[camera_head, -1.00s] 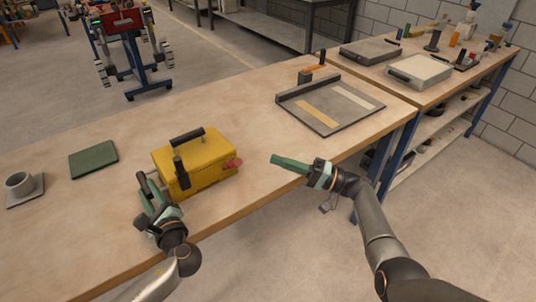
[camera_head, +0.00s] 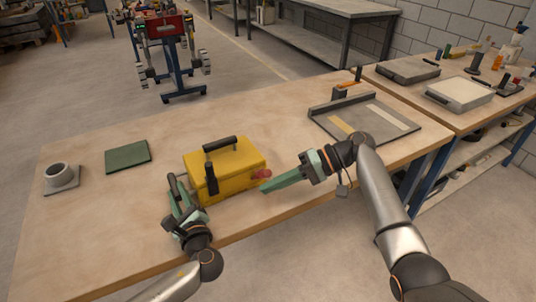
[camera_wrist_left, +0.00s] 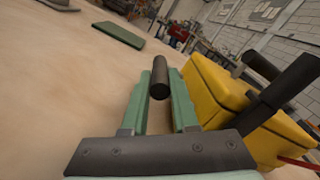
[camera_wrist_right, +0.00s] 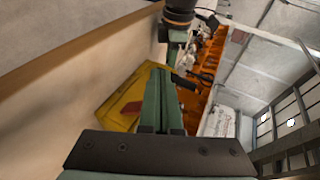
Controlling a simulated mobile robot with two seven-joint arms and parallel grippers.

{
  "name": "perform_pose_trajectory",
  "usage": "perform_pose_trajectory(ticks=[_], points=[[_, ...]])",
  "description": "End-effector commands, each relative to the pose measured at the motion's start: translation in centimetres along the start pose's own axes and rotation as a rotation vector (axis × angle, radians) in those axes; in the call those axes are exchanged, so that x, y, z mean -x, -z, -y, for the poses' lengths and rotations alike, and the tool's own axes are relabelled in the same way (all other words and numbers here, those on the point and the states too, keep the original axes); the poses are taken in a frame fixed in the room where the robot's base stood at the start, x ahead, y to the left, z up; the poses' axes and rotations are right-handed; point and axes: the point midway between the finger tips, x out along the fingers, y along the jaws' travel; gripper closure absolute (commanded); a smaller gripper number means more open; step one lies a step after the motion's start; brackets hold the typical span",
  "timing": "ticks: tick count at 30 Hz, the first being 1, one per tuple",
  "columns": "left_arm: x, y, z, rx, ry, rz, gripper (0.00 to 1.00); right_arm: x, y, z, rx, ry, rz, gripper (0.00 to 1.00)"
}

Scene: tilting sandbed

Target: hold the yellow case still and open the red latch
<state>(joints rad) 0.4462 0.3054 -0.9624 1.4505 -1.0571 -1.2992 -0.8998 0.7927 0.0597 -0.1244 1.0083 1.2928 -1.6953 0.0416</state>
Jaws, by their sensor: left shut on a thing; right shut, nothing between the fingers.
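The yellow case (camera_head: 236,182) stands on the workbench with a black top handle and a black upright post on its near side. The red latch (camera_head: 262,174) sticks out from its right end; it shows as a dark red piece in the right wrist view (camera_wrist_right: 132,107). My left gripper (camera_head: 175,188) is at the case's left end, shut on a black bar-like side handle (camera_wrist_left: 159,78) between its green fingers. My right gripper (camera_head: 266,190) is shut and empty. Its fingertips are just in front of the red latch; I cannot tell if they touch it.
A green mat (camera_head: 127,156) and a grey cup on a plate (camera_head: 61,178) lie to the left. A grey tray-like fixture (camera_head: 368,122) lies at the back right. The bench's front edge runs close beneath both arms. The bench behind the case is clear.

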Motion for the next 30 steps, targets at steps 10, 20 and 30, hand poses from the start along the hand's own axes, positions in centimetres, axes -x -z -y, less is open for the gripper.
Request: perform_pose_trajectory(ticks=[10, 20, 30], points=[[0.0, 0.1, 0.0, 0.000, 0.000, -0.002, 1.00, 4.4, 2.9, 8.2, 0.175, -0.804, -0.090, 1.00], [0.0, 0.1, 0.0, 0.000, -0.001, -0.002, 1.00, 7.1, 5.1, 12.3, 0.286, -0.955, -0.269, 1.00], [0.0, 0.1, 0.0, 0.000, -0.001, -0.001, 1.00, 3.6, 7.2, 7.6, 0.284, -0.952, -0.265, 1.00]])
